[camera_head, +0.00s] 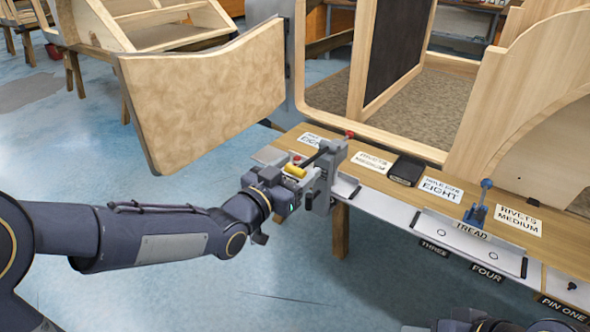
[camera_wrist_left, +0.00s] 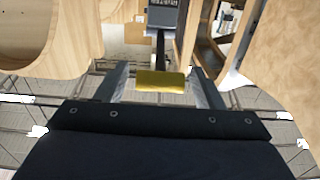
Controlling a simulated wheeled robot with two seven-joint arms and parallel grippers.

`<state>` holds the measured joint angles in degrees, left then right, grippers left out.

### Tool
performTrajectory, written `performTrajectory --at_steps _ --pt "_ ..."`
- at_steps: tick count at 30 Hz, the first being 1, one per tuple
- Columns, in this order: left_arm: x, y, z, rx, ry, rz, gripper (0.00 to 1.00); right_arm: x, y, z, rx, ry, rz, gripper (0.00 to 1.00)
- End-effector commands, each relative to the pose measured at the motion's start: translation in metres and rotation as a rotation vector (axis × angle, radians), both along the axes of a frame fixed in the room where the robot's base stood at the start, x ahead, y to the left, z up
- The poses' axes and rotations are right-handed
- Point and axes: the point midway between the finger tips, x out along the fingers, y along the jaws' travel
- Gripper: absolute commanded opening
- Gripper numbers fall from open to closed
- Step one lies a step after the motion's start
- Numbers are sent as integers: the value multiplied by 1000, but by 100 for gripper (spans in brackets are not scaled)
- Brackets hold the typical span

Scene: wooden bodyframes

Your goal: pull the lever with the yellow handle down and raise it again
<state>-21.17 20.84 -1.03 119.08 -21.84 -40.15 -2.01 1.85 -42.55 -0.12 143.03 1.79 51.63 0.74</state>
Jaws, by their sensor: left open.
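The lever's yellow handle (camera_head: 294,170) sits at the end of a dark bar that runs to a grey bracket (camera_head: 327,172) at the bench's left end. In the left wrist view the yellow handle (camera_wrist_left: 160,80) lies crosswise between my two fingers, with a visible gap on each side. My left gripper (camera_head: 292,186) is open around or just short of the handle; I cannot tell the exact depth. It also shows in the left wrist view (camera_wrist_left: 160,88), with both fingers apart. Only a dark part of my right arm shows at the bottom right; its gripper is out of view.
The wooden bench (camera_head: 340,235) carries printed labels, a black box (camera_head: 406,170) and a blue-handled lever (camera_head: 478,203). A curved wooden panel (camera_head: 205,95) hangs left of the lever. A large wooden frame (camera_head: 360,60) stands behind the bench.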

Motion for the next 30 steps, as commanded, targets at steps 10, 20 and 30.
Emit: performTrajectory --at_steps 10,20,30 --pt "0 0 0 0 0 0 28 0 0 0 0 0 0 36" --pt "0 0 1 0 2 0 0 0 0 1 0 0 0 36" --pt "2 -2 24 63 88 -1 0 0 0 39 0 0 0 36"
